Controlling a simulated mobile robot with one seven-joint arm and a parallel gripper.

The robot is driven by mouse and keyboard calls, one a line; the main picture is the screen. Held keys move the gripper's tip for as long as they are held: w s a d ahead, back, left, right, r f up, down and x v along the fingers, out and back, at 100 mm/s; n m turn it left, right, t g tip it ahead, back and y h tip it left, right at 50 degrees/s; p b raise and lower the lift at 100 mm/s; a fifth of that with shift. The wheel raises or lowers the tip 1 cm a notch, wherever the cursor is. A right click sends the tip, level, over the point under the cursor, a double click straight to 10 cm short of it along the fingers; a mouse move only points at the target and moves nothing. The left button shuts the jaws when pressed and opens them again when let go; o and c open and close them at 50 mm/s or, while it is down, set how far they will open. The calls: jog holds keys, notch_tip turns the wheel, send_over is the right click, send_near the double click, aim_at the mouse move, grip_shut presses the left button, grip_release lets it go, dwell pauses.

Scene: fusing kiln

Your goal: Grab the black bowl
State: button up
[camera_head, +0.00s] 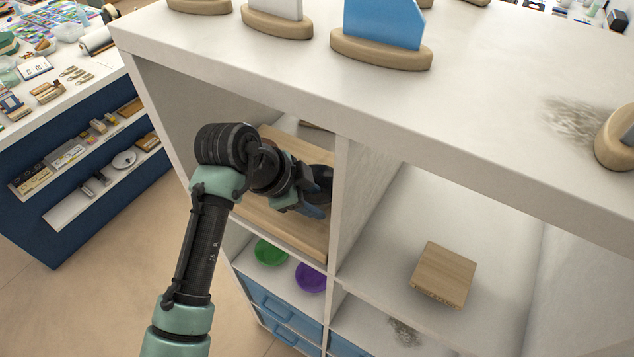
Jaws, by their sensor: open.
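My gripper (316,203) is at the end of my arm, inside the upper left compartment of the white shelf, close to the middle divider. It is open, but its fingertips are small and partly hidden. A dark rounded shape (323,177) shows right at the gripper, against the divider. It may be the black bowl, but I cannot clearly separate it from the dark gripper parts. I cannot tell whether the fingers are around it or beside it. No other black bowl is in view.
A wooden board (285,228) lines the compartment under my gripper. A green bowl (271,251) and a purple bowl (310,277) sit in the compartment below. The divider (362,205) stands close on the right. A wooden block (443,274) lies in the right compartment, with bare space around it.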

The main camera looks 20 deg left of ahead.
jog(key=shift+x, duration=0.9)
grip_shut()
